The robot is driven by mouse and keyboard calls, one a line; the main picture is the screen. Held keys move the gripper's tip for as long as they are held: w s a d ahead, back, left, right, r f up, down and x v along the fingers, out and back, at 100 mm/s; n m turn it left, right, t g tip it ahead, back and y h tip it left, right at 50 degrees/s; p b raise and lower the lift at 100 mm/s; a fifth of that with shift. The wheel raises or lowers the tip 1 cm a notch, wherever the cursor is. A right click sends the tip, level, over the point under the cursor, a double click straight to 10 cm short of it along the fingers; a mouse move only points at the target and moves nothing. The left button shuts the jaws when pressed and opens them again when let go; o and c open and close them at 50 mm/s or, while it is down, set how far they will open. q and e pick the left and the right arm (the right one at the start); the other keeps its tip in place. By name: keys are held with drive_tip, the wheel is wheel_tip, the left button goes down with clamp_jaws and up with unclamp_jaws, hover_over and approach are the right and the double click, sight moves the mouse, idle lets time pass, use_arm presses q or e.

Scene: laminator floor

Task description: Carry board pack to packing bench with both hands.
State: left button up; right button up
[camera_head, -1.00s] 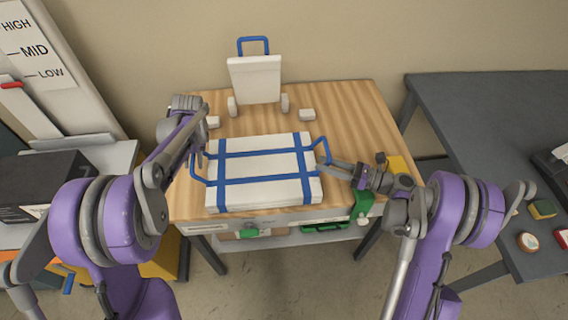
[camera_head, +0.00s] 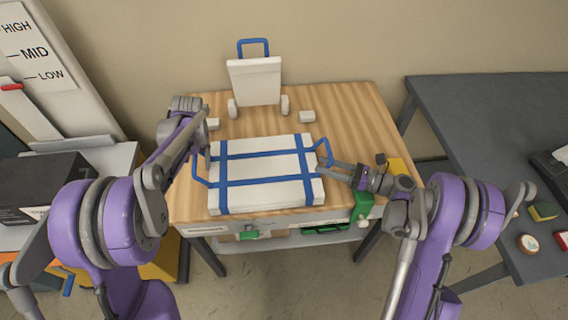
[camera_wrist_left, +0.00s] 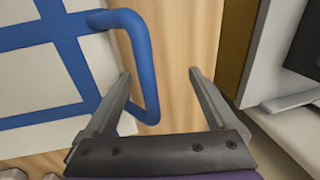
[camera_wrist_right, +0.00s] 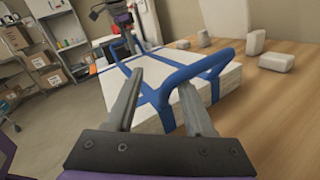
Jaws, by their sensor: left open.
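The board pack (camera_head: 262,168) is a flat white stack bound with blue straps, lying on the wooden table. It has a blue loop handle at each end. My left gripper (camera_head: 203,153) is open at the pack's left handle (camera_head: 198,172). In the left wrist view the handle (camera_wrist_left: 148,95) bends into the space between the fingers (camera_wrist_left: 158,72), nearer one finger. My right gripper (camera_head: 325,167) is open at the right handle (camera_head: 323,147). In the right wrist view the handle (camera_wrist_right: 205,63) runs close by the fingertips (camera_wrist_right: 162,75). I cannot tell whether either gripper touches its handle.
A white upright piece with a blue handle (camera_head: 255,80) stands at the table's back, with small white blocks (camera_head: 307,116) beside it. A dark grey bench (camera_head: 480,110) stands at the right. A black box (camera_head: 40,185) is at the left. Green parts (camera_head: 362,206) are at the table's front edge.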

use_arm(q)
wheel_tip(320, 180, up, 12)
drive_tip(key=d, duration=0.2)
drive_tip(key=shift+w+d, duration=0.15)
drive_tip(key=shift+d, duration=0.05)
drive_tip(key=shift+f, duration=0.1)
use_arm(e)
drive_tip(key=o, duration=0.4)
drive_tip(key=shift+d, duration=0.15)
drive_tip(key=v, duration=1.1)
drive_tip(key=shift+s+d, duration=0.2)
drive_tip(key=shift+d, duration=0.15)
use_arm(q)
drive_tip(key=shift+f, duration=0.1)
use_arm(e)
drive_tip(key=shift+s, duration=0.15)
